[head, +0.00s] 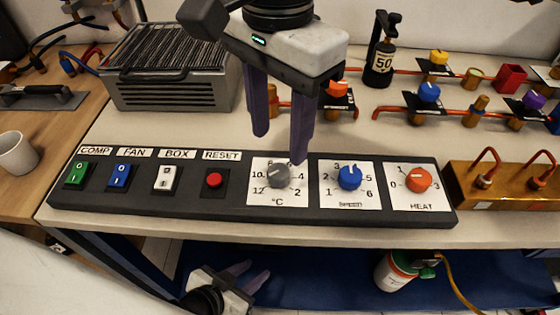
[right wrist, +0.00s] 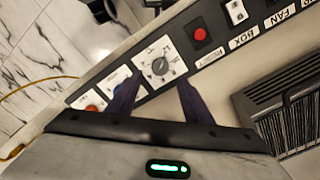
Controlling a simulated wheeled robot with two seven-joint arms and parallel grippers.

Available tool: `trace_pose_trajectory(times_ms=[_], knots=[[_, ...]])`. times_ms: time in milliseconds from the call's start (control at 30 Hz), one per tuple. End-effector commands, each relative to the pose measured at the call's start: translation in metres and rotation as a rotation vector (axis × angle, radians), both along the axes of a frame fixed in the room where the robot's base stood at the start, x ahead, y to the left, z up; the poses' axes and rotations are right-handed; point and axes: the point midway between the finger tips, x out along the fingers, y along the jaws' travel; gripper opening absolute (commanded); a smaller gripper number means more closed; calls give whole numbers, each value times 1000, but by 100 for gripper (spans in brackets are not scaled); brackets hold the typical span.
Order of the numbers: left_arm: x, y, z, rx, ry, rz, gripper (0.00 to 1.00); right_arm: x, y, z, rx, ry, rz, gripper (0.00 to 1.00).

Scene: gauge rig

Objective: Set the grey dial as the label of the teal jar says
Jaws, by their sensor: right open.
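The grey dial (head: 279,176) sits on a white plate marked °C on the black panel; 12, 10 and 2 are readable. It also shows in the right wrist view (right wrist: 160,66). Its exact pointer direction is too small to tell. My right gripper (head: 281,150) is open above and behind the dial; one finger covers part of the scale's upper right. In the right wrist view its fingers (right wrist: 158,80) appear on either side of the dial, apart from it. My left gripper (head: 258,275) looks open and empty below the table's front edge. I cannot make out a teal jar.
Blue (head: 349,177) and orange (head: 418,180) dials are right of the grey one. A red button (head: 214,180) and several switches are left. A black bottle labelled 50 (head: 382,62) stands behind. A white-and-orange container (head: 394,272) is below the table edge.

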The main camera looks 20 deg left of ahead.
Motion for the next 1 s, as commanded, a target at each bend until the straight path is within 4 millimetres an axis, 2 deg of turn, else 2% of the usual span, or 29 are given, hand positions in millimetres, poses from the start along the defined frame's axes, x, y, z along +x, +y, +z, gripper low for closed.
trace_pose_trajectory(times_ms=[100,333,500,767,1000], knots=[[-3,0,-4,-1,7,1,31,-1,0,-25,0,4,0,46],[-3,0,-6,-3,7,2,31,0,0,-59,0,3,-1,46],[-3,1,-5,-3,6,4,31,0,0,-70,1,2,-1,46],[1,1,-3,-3,-2,4,31,0,0,-71,2,1,-1,46],[4,1,-2,-2,-8,3,31,0,0,-71,2,1,-1,7]])
